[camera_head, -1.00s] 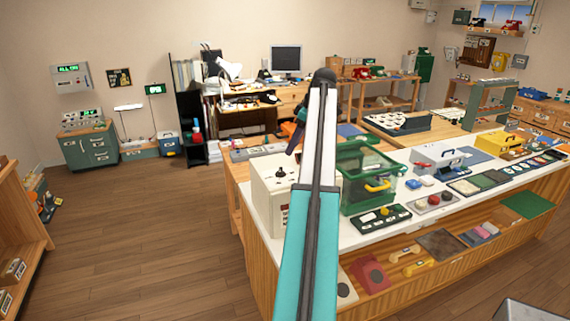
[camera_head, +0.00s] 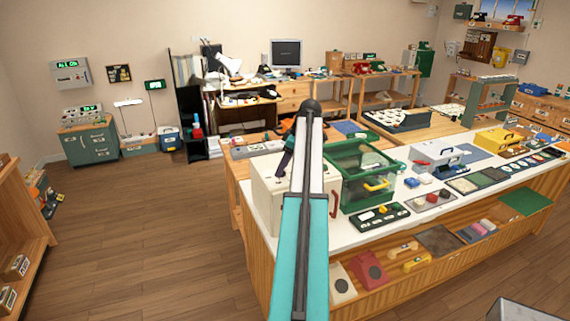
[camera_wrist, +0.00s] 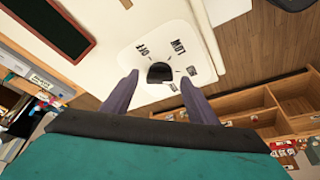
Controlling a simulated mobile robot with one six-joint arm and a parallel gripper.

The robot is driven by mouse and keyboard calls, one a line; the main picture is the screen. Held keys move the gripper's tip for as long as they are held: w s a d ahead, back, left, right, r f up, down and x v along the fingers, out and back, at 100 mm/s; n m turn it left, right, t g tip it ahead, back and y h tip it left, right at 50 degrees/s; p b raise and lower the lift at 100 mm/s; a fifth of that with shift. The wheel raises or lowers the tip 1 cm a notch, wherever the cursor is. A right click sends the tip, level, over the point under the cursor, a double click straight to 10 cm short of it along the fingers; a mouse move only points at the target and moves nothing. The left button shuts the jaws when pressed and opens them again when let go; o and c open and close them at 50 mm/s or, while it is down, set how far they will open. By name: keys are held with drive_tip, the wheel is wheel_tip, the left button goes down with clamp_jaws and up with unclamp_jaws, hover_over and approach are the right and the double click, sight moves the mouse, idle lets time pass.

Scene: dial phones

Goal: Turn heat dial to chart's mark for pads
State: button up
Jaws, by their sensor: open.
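The heat dial is a dark knob (camera_wrist: 160,72) on a white plate (camera_wrist: 150,50) in the wrist view. Labels around it include OFF and LOW; others are tilted or too small to read surely. My gripper (camera_wrist: 160,97) is open, its two purple fingers apart on either side below the knob, with nothing between them. In the head view the dial's white box (camera_head: 264,207) stands at the left end of the counter, and my arm hides its dial. A purple finger (camera_head: 285,162) shows beside the arm there. I cannot make out the chart.
A green crate (camera_head: 352,190) stands close to the right of the white box on the white counter (camera_head: 400,190). A switch panel (camera_head: 380,215) lies in front of it. Open wooden floor (camera_head: 150,240) lies to the left.

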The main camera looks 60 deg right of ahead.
drive_tip(key=c, duration=1)
drive_tip(key=shift+d+f+b, duration=0.1)
drive_tip(key=shift+b, duration=0.2)
drive_tip(key=shift+w+n, duration=0.1)
drive_tip(key=shift+n, duration=0.3)
drive_tip(key=shift+n+y+b, duration=0.4)
drive_tip(key=shift+n+b, duration=0.2)
drive_tip(key=shift+n, duration=0.1)
drive_tip(key=o, duration=1)
